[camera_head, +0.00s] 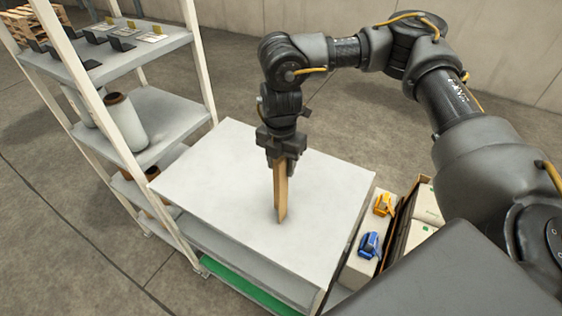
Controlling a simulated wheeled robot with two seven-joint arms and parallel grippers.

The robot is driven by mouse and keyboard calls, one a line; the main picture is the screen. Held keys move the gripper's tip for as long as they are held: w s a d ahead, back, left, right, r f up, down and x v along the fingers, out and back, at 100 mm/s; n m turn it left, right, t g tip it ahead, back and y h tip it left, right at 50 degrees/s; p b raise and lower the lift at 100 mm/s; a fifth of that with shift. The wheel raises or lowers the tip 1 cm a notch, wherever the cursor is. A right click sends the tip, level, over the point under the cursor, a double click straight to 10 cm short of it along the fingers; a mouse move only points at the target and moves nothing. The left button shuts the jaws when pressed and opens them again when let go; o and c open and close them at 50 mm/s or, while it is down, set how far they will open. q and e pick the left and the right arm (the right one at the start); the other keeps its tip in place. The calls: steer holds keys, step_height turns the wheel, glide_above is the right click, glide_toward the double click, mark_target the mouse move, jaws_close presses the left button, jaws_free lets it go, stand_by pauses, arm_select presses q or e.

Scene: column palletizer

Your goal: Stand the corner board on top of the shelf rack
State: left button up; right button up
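The corner board (281,200) is a narrow brown angled strip, held upright over the white top of a low unit (190,180). Its lower end is at or just above that top; I cannot tell whether it touches. My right gripper (282,158) points down and is shut on the board's upper end. A tall shelf rack (165,115) with pale posts and grey shelves stands at the left. Its uppermost visible shelf (130,60) holds small black holders and cards. My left gripper is out of view.
The rack's middle shelf holds a wrapped roll (126,122). Right of the low unit are a yellow tool (383,204), a blue tool (369,245) and an open carton (398,228) with white packs. A green strip (247,286) lies below. The white top around the board is clear.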

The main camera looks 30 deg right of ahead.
steer(key=shift+f, duration=0.15)
steer(key=o, duration=1.2)
steer(key=shift+r, duration=0.3)
step_height(320, 180, up, 12)
steer(key=b, duration=0.3)
steer(key=shift+f, duration=0.1)
